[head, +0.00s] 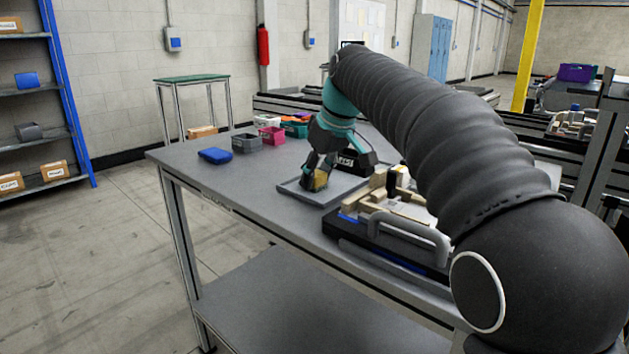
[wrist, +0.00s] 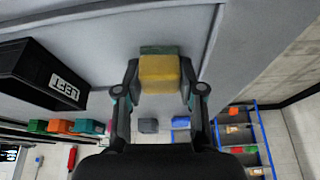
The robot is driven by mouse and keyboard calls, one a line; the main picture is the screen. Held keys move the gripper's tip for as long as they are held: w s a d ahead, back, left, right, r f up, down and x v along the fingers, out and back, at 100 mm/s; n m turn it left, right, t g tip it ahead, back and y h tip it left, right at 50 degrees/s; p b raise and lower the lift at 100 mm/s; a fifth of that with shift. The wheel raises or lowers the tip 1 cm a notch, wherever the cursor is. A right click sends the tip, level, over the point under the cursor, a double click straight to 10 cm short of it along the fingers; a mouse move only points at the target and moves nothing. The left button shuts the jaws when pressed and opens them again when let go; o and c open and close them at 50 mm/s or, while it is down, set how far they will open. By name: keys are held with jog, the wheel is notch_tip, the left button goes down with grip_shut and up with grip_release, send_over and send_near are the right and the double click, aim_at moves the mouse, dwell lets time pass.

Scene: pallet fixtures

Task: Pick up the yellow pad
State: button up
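The yellow pad (head: 320,180) is a small yellow block with a dark green layer, seen in the wrist view (wrist: 159,73) too. My gripper (head: 318,178) points down over a shallow grey tray (head: 291,189) on the workbench. In the wrist view my gripper's fingers (wrist: 160,74) stand on both sides of the pad, close against its left and right faces. The fingers hide part of the pad in the head view. I cannot tell whether the pad touches the tray floor.
A black bin (wrist: 45,75) labelled LEFT stands beside the tray. A fixture with wooden blocks and a grey handle (head: 410,232) is at the front right. A blue box (head: 215,155), a grey bin (head: 246,143) and a pink bin (head: 271,135) stand at the back left. The bench's left front is clear.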

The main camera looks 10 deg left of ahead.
aim_at(317, 172)
jog(key=shift+r, duration=0.1)
dwell(0.3)
jog(key=shift+r, duration=0.65)
notch_tip(317, 172, up, 2)
jog(key=shift+w+r, duration=0.1)
jog(key=shift+r, duration=0.1)
jog(key=s+d+r, duration=0.2)
jog(key=d+r, duration=0.5)
jog(key=d, duration=0.4)
jog(key=shift+d, duration=0.3)
